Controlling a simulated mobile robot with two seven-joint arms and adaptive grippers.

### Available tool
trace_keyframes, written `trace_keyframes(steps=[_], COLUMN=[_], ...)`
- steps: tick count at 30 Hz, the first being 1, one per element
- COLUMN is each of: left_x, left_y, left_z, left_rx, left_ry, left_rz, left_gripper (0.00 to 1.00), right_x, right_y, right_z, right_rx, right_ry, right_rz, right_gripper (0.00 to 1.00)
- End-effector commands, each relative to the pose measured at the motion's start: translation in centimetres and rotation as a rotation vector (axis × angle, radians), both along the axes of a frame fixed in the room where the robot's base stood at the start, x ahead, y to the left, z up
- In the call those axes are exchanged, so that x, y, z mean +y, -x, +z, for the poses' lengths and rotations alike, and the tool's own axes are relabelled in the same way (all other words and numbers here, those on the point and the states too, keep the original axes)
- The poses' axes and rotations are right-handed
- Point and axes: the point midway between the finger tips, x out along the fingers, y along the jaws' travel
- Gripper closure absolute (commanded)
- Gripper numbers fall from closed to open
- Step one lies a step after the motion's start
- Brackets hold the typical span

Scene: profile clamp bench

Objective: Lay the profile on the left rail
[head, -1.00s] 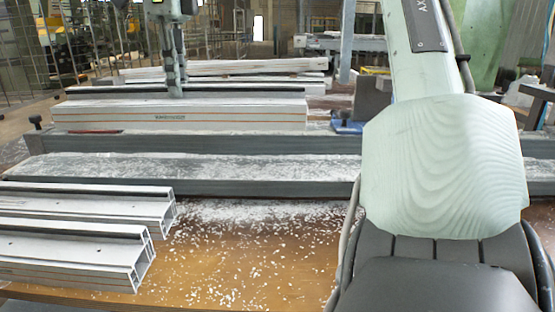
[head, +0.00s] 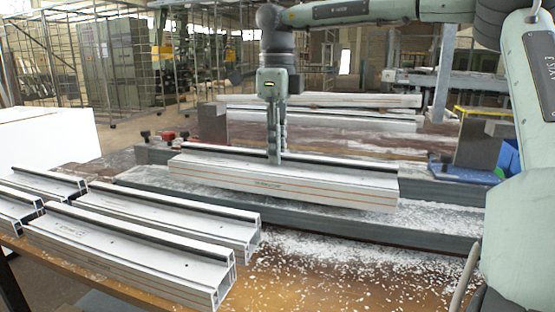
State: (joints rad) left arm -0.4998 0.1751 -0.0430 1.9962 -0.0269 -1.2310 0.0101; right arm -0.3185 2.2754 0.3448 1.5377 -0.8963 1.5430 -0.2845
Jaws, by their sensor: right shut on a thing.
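My right gripper (head: 276,158) points straight down at the middle of the work area, with its fingers shut on the black-topped upper rib of a silver profile (head: 290,186). The profile has orange lines along its side and lies roughly level, lengthwise with the rails. It covers part of the rear grey rail (head: 440,190). The front grey rail (head: 360,226) runs in front of it, dusted with white chips. Whether the profile touches a rail or hangs just above it I cannot tell. My left gripper is not in view.
Several more profiles (head: 130,252) lie at the front left of the wooden bench (head: 310,275). A stack of profiles (head: 330,118) lies behind. Grey blocks stand at the back left (head: 212,123) and right (head: 478,142). White chips litter the front.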

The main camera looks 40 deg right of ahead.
Motion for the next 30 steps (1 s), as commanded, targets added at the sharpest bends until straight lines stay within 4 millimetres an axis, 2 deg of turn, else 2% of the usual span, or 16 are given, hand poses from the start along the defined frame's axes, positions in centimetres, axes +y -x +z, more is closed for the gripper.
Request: trace_keyframes(steps=[4, 11, 12, 16, 25, 30], left_x=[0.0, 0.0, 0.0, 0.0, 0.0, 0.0], left_y=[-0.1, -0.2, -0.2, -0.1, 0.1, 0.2], left_z=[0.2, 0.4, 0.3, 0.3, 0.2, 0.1], left_rx=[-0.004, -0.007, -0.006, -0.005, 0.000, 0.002], left_ry=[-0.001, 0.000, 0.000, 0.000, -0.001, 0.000], left_rz=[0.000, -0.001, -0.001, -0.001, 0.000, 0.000], left_gripper=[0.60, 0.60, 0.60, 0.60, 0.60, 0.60], right_x=[0.0, 0.0, 0.0, 0.0, 0.0, -0.1], right_y=[0.0, -0.1, 0.0, 0.0, 0.0, -0.1], right_z=[-1.7, -2.0, -2.2, -2.2, -2.1, -0.3], right_rx=[-0.002, -0.005, -0.001, -0.001, 0.000, -0.003], right_ry=[0.000, -0.001, 0.000, 0.000, 0.001, 0.003], right_rz=[0.000, 0.000, -0.001, -0.001, -0.001, -0.002], right_gripper=[1.00, 1.00, 0.79, 0.63, 0.63, 0.63])
